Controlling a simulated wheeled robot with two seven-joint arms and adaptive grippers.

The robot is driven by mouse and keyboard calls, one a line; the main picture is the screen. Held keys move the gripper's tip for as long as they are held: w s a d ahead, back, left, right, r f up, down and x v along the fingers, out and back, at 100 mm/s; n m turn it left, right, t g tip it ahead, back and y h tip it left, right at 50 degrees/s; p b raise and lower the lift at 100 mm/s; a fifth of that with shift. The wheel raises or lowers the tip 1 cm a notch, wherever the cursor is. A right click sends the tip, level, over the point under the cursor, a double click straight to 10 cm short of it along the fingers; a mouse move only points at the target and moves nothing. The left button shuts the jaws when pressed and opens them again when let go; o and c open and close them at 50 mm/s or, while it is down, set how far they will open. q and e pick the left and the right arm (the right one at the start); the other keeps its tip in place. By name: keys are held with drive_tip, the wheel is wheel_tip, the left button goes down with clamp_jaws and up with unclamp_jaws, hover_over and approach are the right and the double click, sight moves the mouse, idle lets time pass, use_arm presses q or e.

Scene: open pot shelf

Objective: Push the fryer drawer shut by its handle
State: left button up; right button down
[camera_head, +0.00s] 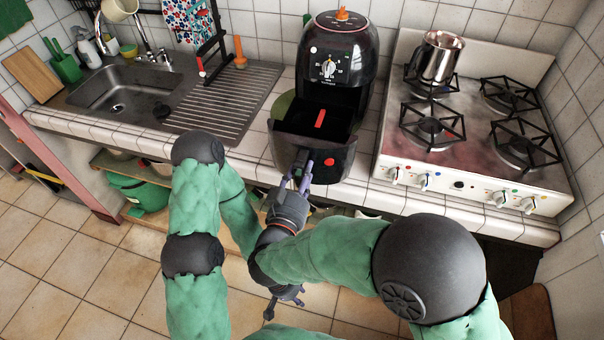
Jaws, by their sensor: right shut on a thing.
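The black fryer (341,60) stands on the tiled counter between the sink and the stove. Its drawer (338,160) is pulled out toward me. Its open top shows a dark inside with a red strip. The drawer handle (301,160) sticks out from the drawer's front. My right gripper (302,176) is shut on the handle; its fingers partly cover it. My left gripper (284,307) hangs low over the floor, below the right forearm, which partly hides it. Its fingers look spread and empty, away from the fryer.
A stove (470,120) with a metal pot (438,57) stands right of the fryer. A sink (125,88) with a ribbed drainer (225,105) lies to the left. A green bowl (284,103) is close beside the fryer. A green pot (140,190) sits on the shelf below.

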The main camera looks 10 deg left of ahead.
sight(326, 111)
drive_tip(key=w, duration=1.6)
drive_tip(key=w+d+p, duration=0.1)
drive_tip(key=w, duration=0.7)
drive_tip(key=shift+w, duration=0.3)
drive_tip(key=shift+w+r, duration=0.1)
drive_tip(key=shift+r, duration=0.15)
drive_tip(key=shift+r, duration=0.1)
drive_tip(key=c, duration=0.7)
unclamp_jaws()
drive_tip(key=shift+w, duration=0.2)
drive_tip(key=shift+w+f, duration=0.2)
drive_tip(key=shift+f, duration=0.1)
drive_tip(key=shift+s, duration=0.15)
drive_tip(key=shift+s, duration=0.2)
